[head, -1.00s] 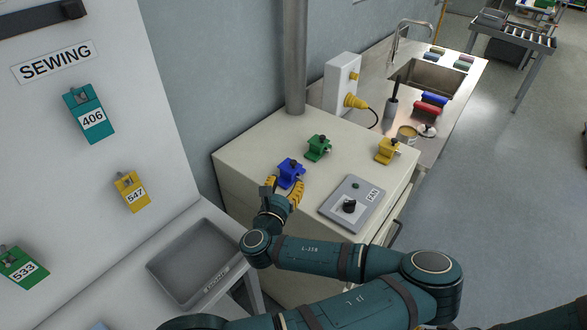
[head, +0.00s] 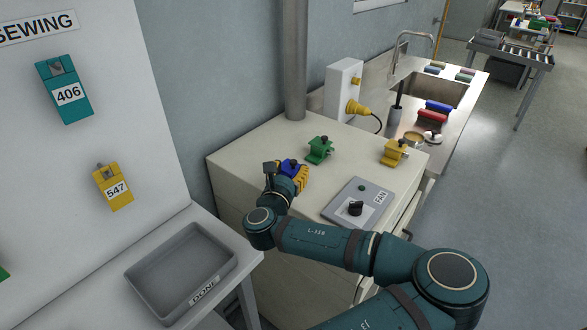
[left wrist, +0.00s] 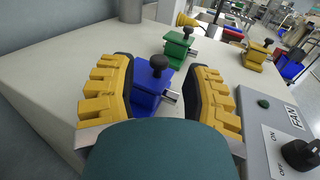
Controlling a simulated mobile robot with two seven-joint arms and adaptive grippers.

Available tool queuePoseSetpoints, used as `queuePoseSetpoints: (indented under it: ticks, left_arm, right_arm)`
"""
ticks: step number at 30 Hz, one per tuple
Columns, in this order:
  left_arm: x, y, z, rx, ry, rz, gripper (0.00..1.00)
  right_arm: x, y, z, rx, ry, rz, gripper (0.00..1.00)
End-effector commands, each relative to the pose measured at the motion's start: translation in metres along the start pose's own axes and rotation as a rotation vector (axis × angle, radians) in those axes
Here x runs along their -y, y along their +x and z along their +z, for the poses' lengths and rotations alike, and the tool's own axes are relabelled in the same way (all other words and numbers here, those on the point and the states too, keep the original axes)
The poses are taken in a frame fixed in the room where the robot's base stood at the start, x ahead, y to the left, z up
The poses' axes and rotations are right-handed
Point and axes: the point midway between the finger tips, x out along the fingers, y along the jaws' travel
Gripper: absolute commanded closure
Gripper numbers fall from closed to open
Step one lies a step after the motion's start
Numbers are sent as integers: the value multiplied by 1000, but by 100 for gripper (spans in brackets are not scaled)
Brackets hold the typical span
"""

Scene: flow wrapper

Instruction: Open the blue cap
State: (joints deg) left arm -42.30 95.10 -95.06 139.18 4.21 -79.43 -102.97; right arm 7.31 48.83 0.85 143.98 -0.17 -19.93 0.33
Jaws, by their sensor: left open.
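The blue cap is a small blue block (left wrist: 148,88) with a dark round knob (left wrist: 159,63) on top and a silver pin (left wrist: 171,97) at its right side, seen in the left wrist view. It stands on the pale cabinet top (left wrist: 60,80). In the head view the blue block (head: 291,166) is partly hidden by my left gripper (head: 285,175). My left gripper is open, with one yellow finger on each side of the block in the left wrist view (left wrist: 160,92). Gaps show between block and fingers. My right gripper is not in view.
A green block (head: 319,149) and a yellow block (head: 394,151) of like shape stand on the same top. A grey FAN switch panel (head: 358,203) lies to the right. A grey DONE tray (head: 183,270) sits lower left. A metal pole (head: 294,60) rises behind.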

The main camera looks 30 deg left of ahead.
Motion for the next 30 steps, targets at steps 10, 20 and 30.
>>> queuePoseSetpoints:
  ticks: [10, 20, 30]
  left_arm:
    - [0, 36, 2, 2, 0, 0, 51]
    - [0, 38, 2, 2, 0, 0, 52]
    - [0, 38, 2, 1, -2, 0, 100]
  right_arm:
    - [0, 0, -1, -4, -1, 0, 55]
    - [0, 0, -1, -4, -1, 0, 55]
    - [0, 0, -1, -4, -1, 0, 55]
